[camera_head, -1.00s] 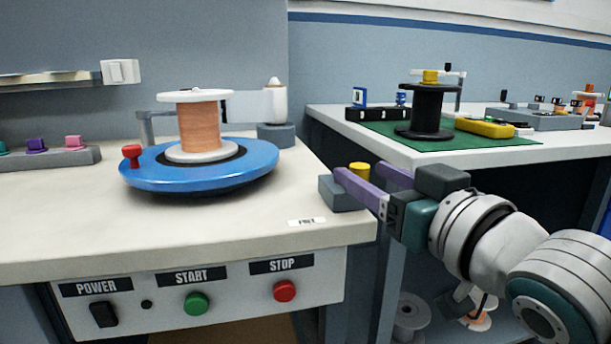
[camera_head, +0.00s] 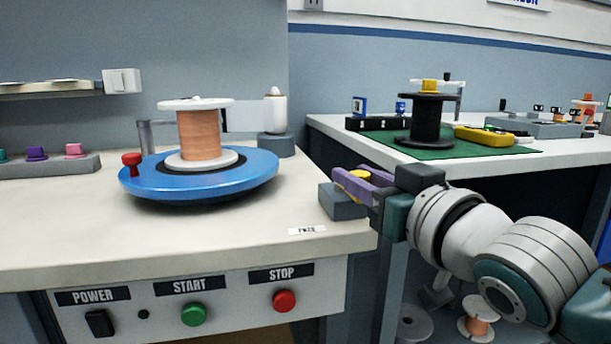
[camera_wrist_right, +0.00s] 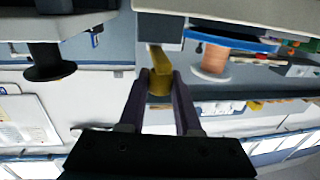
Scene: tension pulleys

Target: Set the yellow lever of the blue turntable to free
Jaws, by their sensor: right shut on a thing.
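The blue turntable (camera_head: 200,182) lies on the left bench and carries a copper-coloured spool (camera_head: 198,138) with white flanges. The yellow lever (camera_head: 357,177) stands on a grey block at the bench's right edge. My right gripper (camera_head: 358,182) has purple fingers around the lever and is shut on it. In the right wrist view, the yellow lever (camera_wrist_right: 160,77) sits between the two purple fingertips (camera_wrist_right: 160,88), its arm extending upward in the picture. A small white label (camera_head: 307,230), apparently reading FREE, lies on the bench left of the block. My left gripper is not in view.
A red knob (camera_head: 131,160) stands on the turntable's left rim. The front panel has a green start button (camera_head: 194,314) and a red stop button (camera_head: 285,300). A black spool (camera_head: 425,120) stands on the right table. The bench top in front of the turntable is clear.

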